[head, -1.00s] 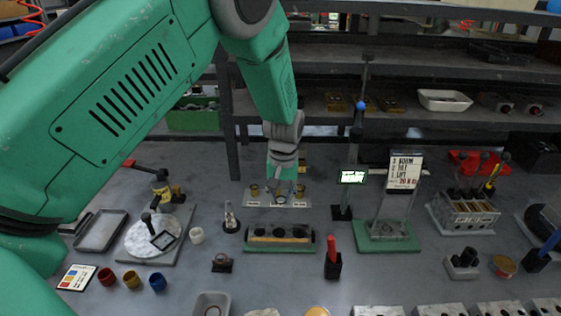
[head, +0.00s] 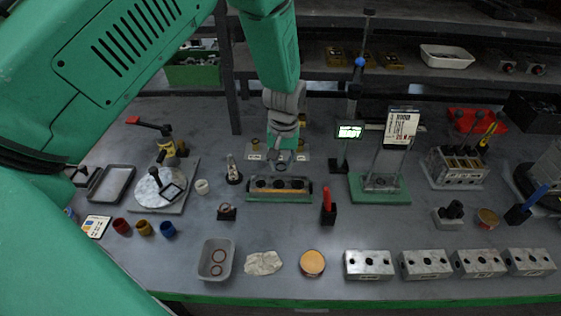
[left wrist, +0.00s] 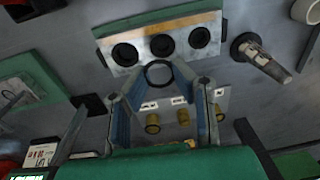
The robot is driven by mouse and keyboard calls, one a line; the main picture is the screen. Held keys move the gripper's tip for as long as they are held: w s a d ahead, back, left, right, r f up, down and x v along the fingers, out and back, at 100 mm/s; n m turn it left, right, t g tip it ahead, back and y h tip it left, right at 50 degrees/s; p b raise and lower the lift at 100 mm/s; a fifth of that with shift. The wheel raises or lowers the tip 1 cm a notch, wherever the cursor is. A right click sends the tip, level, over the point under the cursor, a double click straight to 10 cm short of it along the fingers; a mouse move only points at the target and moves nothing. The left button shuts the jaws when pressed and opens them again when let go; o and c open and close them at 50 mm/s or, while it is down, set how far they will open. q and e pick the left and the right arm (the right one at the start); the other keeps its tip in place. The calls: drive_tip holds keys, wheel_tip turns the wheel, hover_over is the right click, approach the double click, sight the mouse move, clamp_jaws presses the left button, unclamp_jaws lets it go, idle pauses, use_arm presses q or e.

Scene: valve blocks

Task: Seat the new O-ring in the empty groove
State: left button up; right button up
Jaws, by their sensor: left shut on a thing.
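My left gripper (head: 283,160) comes down from above, between a labelled stand and a three-hole block. In the left wrist view, its fingers (left wrist: 166,72) are shut on a thin black O-ring (left wrist: 147,75), held at the tips. The block (left wrist: 185,57) with three dark round holes lies just past the ring in that view; in the head view the block (head: 259,193) sits on a green base in front of the gripper. I cannot tell which groove is empty. My right gripper is not in view.
The labelled stand (head: 256,156) with brass pieces is behind the gripper. A grey tray (head: 230,262) holding two reddish rings is at the front. A red-handled tool (head: 327,202) stands right of the block. Several metal blocks (head: 369,264) line the front right.

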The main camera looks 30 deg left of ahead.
sight(279, 184)
use_arm(q)
drive_tip(key=shift+f, duration=0.4)
drive_tip(key=shift+a+f, duration=0.1)
drive_tip(key=shift+f, duration=0.15)
drive_tip(key=shift+a+f+b, duration=0.3)
drive_tip(key=shift+f+b, duration=0.1)
drive_tip(key=shift+f, duration=0.2)
drive_tip(key=shift+a+f+b, duration=0.3)
drive_tip(key=shift+f+b, duration=0.05)
drive_tip(key=shift+f, duration=0.25)
drive_tip(key=shift+d+f, duration=0.2)
drive_tip(key=shift+f, duration=0.15)
drive_tip(key=shift+d, duration=0.35)
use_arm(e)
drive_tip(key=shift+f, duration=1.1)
use_arm(q)
drive_tip(key=shift+a, duration=0.1)
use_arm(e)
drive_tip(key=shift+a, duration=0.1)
use_arm(q)
drive_tip(key=shift+a+f, duration=0.1)
drive_tip(key=shift+a, duration=0.2)
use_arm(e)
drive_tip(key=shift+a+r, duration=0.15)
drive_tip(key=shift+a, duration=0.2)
use_arm(q)
drive_tip(key=shift+d, duration=0.35)
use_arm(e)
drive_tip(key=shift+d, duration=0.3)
